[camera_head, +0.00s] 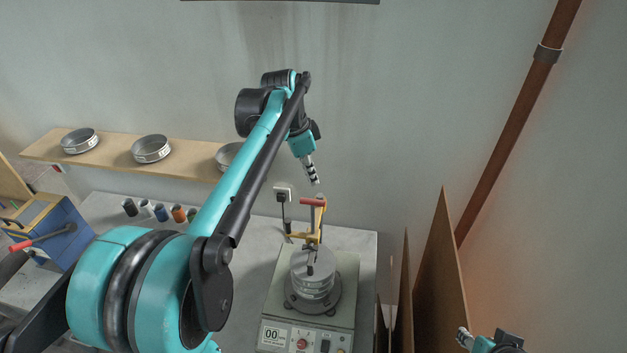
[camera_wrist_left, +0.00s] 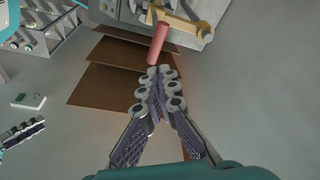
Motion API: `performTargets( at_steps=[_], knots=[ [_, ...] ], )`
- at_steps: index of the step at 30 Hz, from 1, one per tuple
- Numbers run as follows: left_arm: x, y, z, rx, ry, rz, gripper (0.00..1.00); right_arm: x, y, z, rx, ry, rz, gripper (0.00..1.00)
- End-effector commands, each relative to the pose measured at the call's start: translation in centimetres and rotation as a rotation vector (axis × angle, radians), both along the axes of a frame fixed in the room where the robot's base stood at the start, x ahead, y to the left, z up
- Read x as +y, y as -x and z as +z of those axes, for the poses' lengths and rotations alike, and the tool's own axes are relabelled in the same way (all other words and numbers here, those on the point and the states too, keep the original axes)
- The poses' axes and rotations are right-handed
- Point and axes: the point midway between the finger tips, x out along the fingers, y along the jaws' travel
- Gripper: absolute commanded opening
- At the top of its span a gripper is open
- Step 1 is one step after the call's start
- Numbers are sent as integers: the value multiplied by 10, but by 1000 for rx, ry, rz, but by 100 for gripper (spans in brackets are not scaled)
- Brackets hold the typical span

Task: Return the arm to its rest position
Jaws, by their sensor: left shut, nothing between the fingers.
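My left arm (camera_head: 258,160) is teal and black and reaches up and across the middle of the head view. Its gripper (camera_head: 315,180) points down, shut and empty, in the air near the red handle of the shaker. In the left wrist view the closed fingertips (camera_wrist_left: 161,72) appear just below the red handle (camera_wrist_left: 158,43) in the picture; I cannot tell the exact gap. My right gripper (camera_head: 463,337) shows only partly at the bottom right, and its finger state is unclear.
A sieve shaker (camera_head: 265,308) with a metal sieve stack (camera_head: 312,276) and yellow clamp (camera_head: 305,238) stands on the concrete bench (camera_head: 352,243). A wooden shelf (camera_head: 113,145) holds sieves. Brown boards (camera_head: 436,280) stand right of the bench. A blue box (camera_head: 60,228) is left.

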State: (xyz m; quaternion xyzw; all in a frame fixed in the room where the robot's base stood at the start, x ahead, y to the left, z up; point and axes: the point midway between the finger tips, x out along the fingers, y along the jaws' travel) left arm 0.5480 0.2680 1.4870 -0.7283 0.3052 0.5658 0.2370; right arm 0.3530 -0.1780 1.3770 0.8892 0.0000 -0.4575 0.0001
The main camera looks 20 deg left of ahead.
Motion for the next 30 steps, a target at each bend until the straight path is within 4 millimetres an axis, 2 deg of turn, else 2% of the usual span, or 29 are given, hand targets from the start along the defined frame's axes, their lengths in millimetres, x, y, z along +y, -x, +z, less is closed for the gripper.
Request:
performTargets(
  at_steps=[1, 5, 20, 23, 25, 30],
  knots=[
    [0, 0, 7, 0, 0, 0, 0, 0, 0, 6, 0, 0, 0, 40],
    [0, 0, 14, 0, 0, 0, 0, 0, 0, 11, 0, 0, 0, 40],
    [-1, 1, 9, -1, -1, 5, 0, 0, 0, 6, 0, 0, 0, 40],
    [-6, 9, -7, -10, -5, 32, 0, 0, 0, -11, 0, 0, 0, 40],
    [-13, 18, -29, -21, -11, 71, 0, 0, 0, -31, 0, 0, 0, 40],
    [-34, 51, -99, -66, -22, 207, 0, 0, 0, -94, 0, 0, 0, 40]
  ],
)
